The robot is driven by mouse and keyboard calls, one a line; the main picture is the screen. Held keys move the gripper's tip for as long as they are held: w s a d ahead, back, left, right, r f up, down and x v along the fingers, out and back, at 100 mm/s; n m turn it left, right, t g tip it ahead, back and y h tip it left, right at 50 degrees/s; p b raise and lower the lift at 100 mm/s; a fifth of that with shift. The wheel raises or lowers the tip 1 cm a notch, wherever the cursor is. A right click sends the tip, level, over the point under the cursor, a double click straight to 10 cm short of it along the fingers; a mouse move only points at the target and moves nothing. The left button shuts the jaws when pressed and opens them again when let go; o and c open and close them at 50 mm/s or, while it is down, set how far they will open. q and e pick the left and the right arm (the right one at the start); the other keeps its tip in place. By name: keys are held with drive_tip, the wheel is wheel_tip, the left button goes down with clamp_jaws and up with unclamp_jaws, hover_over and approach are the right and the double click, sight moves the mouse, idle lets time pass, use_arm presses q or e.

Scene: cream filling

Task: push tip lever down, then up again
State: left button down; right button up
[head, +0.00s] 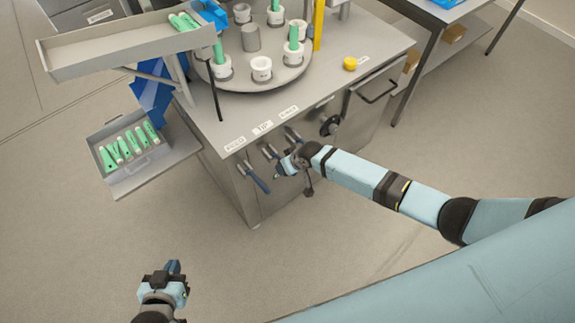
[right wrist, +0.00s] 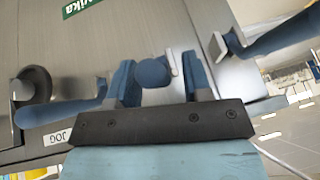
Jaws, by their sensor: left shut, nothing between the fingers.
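The tip lever (head: 269,152) is the middle one of three on the machine's front, below its TIP label (head: 262,128). In the right wrist view its round blue handle end (right wrist: 153,72) points toward the camera, between the two fingers. My right gripper (head: 282,168) is at this lever, its blue fingers (right wrist: 160,82) apart on both sides of the handle. I see a gap to the finger on the right; contact on the left side is unclear. My left gripper (head: 173,267) is shut and empty, low over the floor at the lower left.
Blue-handled levers flank it: the left one (head: 257,180) slopes down, the right one (head: 293,135) is by the JOG label (right wrist: 57,138). A round table (head: 250,85) with white pots stands on top. A box of green tubes (head: 165,151) hangs at left. Floor in front is clear.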

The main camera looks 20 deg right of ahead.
drive_tip(key=v, duration=1.4)
drive_tip(key=shift+f, duration=0.1)
drive_tip(key=s+a+f+t+y, duration=0.1)
drive_tip(key=s+a+f+t, duration=0.15)
drive_tip(key=s+a, duration=0.4)
drive_tip(key=s+d+r+t+h, duration=0.1)
drive_tip(key=s+d+t, duration=0.2)
drive_tip(key=s, duration=0.9)
drive_tip(key=d, duration=0.2)
drive_tip(key=shift+s+d+r+t, duration=0.25)
drive_tip(key=shift+d+t, duration=0.05)
drive_tip(key=shift+t, duration=0.05)
idle(0.4)
